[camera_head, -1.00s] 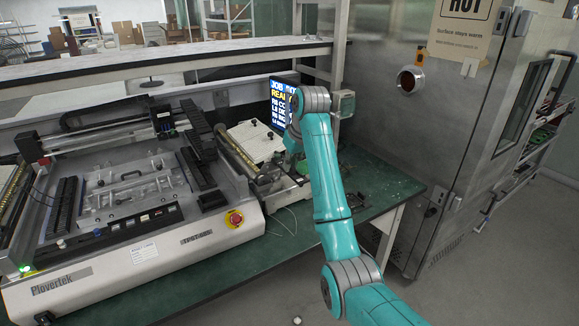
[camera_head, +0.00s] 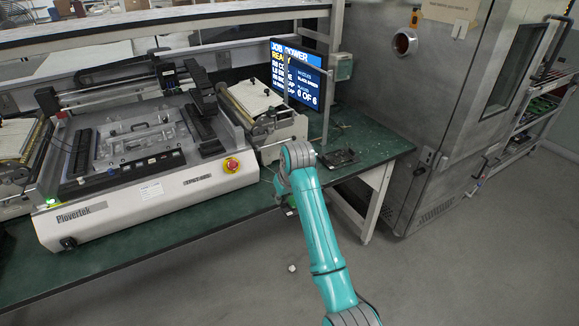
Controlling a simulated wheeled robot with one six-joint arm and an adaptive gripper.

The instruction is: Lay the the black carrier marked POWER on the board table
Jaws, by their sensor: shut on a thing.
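My teal arm reaches up from the bottom, and its wrist end is in front of the bench's front edge. My gripper's jaws are hidden behind the arm, so I cannot see what they hold. A flat black piece (camera_head: 338,158) lies on the green bench to the right of my wrist. I cannot read a POWER mark on it, so I cannot tell if it is the carrier. The Plovertek machine (camera_head: 150,194) stands on the bench at left. The bright plate area (camera_head: 135,143) in its middle, with clear fixtures, looks like the board table.
A feeder unit (camera_head: 256,100) adjoins the machine's right side. A red stop button (camera_head: 231,165) is on its front. A steel cabinet (camera_head: 420,120) stands at right. The floor in front is mostly clear.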

